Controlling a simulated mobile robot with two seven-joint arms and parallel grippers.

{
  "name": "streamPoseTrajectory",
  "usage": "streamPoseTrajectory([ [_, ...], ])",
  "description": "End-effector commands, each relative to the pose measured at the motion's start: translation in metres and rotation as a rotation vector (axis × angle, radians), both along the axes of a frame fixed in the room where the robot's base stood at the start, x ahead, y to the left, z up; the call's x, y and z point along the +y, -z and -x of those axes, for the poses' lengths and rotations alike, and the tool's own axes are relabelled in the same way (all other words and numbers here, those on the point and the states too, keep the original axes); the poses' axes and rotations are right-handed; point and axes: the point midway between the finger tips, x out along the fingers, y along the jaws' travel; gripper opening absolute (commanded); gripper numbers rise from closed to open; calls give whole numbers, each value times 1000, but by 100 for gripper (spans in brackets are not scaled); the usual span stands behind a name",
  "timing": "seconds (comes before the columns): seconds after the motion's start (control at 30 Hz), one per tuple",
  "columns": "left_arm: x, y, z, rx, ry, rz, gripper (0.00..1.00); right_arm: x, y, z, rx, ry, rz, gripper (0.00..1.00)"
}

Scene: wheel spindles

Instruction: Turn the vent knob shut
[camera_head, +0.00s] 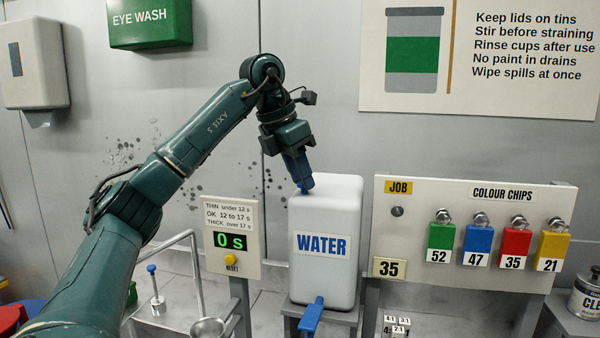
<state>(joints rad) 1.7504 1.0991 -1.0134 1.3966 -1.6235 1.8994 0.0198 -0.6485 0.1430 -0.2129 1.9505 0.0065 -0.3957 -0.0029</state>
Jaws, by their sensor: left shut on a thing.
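A white water container (325,240) labelled WATER stands upright on a grey stand. My left gripper (303,184) comes down from above onto the left part of its top. It is shut on the vent knob, which is mostly hidden by the blue fingers, so I cannot tell which way the knob is turned. A blue tap (312,317) sticks out low on the container's front. My right gripper is not in view.
A timer panel (232,242) reading 0 s stands left of the container. A colour chip board (470,235) with hanging tags stands close on the right. A sink with a tap pipe (195,265) is at the lower left. A tin (585,295) stands at the far right.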

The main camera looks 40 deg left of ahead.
Motion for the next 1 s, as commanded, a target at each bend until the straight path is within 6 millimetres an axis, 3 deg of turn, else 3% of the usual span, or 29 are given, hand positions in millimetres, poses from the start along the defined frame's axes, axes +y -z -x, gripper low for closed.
streamPoseTrajectory([
  [0.13, 0, 0, 0, -1, 0, -1, 4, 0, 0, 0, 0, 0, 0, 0],
  [0.47, 0, -1, -1, -2, 54, 1, 4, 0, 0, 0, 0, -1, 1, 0],
  [1.0, 4, -2, -3, -6, 487, 2, 4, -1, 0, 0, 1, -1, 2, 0],
])
